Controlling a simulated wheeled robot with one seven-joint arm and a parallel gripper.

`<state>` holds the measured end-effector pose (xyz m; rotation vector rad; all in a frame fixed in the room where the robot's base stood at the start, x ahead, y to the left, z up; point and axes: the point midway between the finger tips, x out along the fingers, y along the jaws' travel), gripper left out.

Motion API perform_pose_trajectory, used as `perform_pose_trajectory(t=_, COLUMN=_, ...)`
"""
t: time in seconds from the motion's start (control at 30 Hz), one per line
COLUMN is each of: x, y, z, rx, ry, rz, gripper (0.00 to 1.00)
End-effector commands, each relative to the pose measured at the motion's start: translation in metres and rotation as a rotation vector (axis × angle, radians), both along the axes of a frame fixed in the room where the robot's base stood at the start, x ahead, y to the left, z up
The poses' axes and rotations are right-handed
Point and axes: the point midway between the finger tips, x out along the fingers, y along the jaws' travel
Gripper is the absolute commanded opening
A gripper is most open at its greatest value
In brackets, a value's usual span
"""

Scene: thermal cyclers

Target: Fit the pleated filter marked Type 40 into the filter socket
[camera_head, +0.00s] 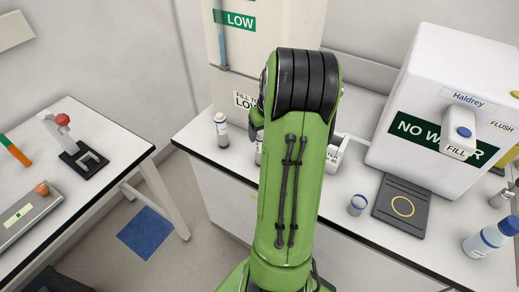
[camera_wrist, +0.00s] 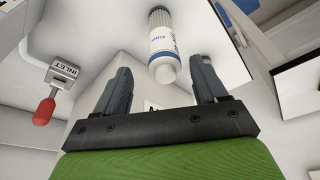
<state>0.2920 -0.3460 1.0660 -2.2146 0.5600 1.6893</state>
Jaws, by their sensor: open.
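In the wrist view, my gripper (camera_wrist: 162,68) is open, with its two dark fingers spread wide. A white cylinder (camera_wrist: 161,50) with blue bands and a ribbed far part shows beyond and between the fingers, not gripped. Its lettering is too small to read surely, so I cannot confirm Type 40. In the head view my green arm hides the gripper. A white cylinder (camera_head: 220,130) stands on the bench left of the arm, and another (camera_head: 258,151) is partly hidden by the arm. I cannot clearly make out the filter socket in either view.
A tall unit (camera_head: 265,45) marked LOW stands behind the arm. A white Haldrey machine (camera_head: 440,100) stands right, with a dark pad (camera_head: 402,207), small jar (camera_head: 357,204) and blue-capped bottle (camera_head: 490,238) nearby. A red-ended INLET lever (camera_wrist: 45,110) is left in the wrist view.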

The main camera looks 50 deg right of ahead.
Motion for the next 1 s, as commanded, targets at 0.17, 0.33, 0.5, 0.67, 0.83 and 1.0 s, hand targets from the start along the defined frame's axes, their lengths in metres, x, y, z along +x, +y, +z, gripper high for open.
perform_pose_trajectory(t=0.17, x=0.006, y=0.001, z=-0.024, rx=0.004, ry=0.001, rz=0.002, gripper=0.71)
perform_pose_trajectory(t=0.33, x=0.014, y=-0.002, z=-0.052, rx=0.002, ry=0.000, rz=0.001, gripper=0.71)
perform_pose_trajectory(t=0.5, x=0.015, y=-0.003, z=-0.056, rx=-0.002, ry=-0.001, rz=0.001, gripper=0.71)
perform_pose_trajectory(t=0.67, x=0.015, y=-0.003, z=-0.056, rx=-0.001, ry=0.000, rz=0.000, gripper=0.61)
perform_pose_trajectory(t=0.83, x=0.015, y=-0.003, z=-0.055, rx=-0.001, ry=0.000, rz=0.000, gripper=0.35)
perform_pose_trajectory(t=1.0, x=0.015, y=-0.003, z=-0.055, rx=-0.001, ry=0.000, rz=0.000, gripper=0.09)
